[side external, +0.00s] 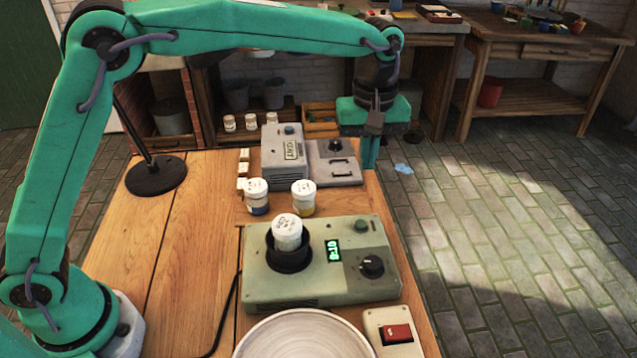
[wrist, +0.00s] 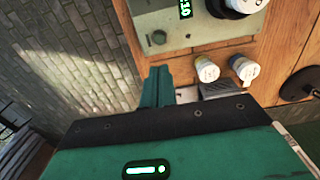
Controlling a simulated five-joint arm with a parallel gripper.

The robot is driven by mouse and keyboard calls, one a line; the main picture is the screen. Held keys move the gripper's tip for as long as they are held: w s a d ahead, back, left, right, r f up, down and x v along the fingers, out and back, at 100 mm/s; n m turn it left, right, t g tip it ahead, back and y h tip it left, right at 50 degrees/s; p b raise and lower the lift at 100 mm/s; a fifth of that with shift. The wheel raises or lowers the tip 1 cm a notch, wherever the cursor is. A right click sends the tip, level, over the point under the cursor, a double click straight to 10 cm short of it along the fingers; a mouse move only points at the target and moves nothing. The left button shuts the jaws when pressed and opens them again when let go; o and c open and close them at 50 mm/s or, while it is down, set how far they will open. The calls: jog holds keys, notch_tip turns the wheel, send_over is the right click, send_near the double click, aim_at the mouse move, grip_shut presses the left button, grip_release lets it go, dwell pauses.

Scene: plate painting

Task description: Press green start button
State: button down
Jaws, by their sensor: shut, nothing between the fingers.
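A pale green machine (side external: 320,290) stands on the table with a lit green display (side external: 333,250) and a black knob (side external: 371,266). A white-lidded jar (side external: 287,230) stands in the machine's black round holder. My gripper (side external: 369,167) is shut and empty, pointing down at the far right edge of the table, beyond the machine and apart from the button. Its green fingers (wrist: 157,78) show in the wrist view below the button.
Two white-lidded jars, one blue (side external: 257,197) and one yellow (side external: 303,198), stand behind the machine. A grey box (side external: 284,152) is near my gripper. A round plate (side external: 300,337) and red switch (side external: 397,333) are in front. A lamp base (side external: 155,175) stands left.

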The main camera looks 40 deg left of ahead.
aim_at(361, 223)
notch_tip(361, 223, down, 14)
dwell(1.0)
